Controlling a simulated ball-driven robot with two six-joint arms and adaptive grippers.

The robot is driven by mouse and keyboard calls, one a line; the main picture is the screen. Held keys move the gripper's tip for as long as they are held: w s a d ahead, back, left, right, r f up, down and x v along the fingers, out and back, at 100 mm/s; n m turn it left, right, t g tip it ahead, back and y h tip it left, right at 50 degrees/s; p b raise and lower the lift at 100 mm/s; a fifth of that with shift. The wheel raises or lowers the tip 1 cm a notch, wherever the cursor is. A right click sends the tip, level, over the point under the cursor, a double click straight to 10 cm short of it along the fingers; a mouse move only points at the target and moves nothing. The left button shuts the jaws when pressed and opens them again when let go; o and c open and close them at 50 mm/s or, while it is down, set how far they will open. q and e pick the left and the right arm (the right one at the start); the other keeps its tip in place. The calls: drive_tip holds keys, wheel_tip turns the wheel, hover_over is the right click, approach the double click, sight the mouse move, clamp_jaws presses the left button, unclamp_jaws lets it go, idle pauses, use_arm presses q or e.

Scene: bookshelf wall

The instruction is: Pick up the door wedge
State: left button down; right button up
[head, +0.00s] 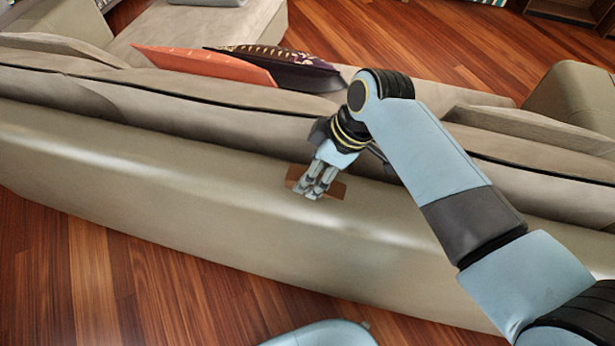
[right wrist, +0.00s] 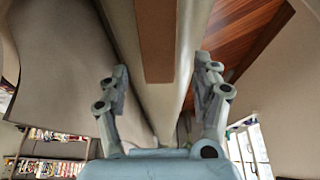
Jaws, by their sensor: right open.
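The door wedge (head: 336,188) is a flat brown piece lying on top of the beige sofa's backrest (head: 150,145). In the head view its middle is hidden behind my right gripper (head: 314,190), which reaches over it from above. In the right wrist view the wedge (right wrist: 157,40) is a long brown strip at the top centre. The contact between fingers and wedge cannot be told. My left gripper is in neither view.
An orange cushion (head: 205,65) and a dark patterned cushion (head: 275,68) rest on the sofa behind the backrest. Wooden floor (head: 110,275) lies open in front. A bookshelf (right wrist: 45,155) shows at the lower left of the right wrist view.

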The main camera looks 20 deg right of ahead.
drive_tip(key=x, duration=0.2)
drive_tip(key=shift+w+f, duration=0.1)
drive_tip(key=shift+f, duration=0.35)
drive_tip(key=c, duration=1)
drive_tip(key=shift+c, duration=1.3)
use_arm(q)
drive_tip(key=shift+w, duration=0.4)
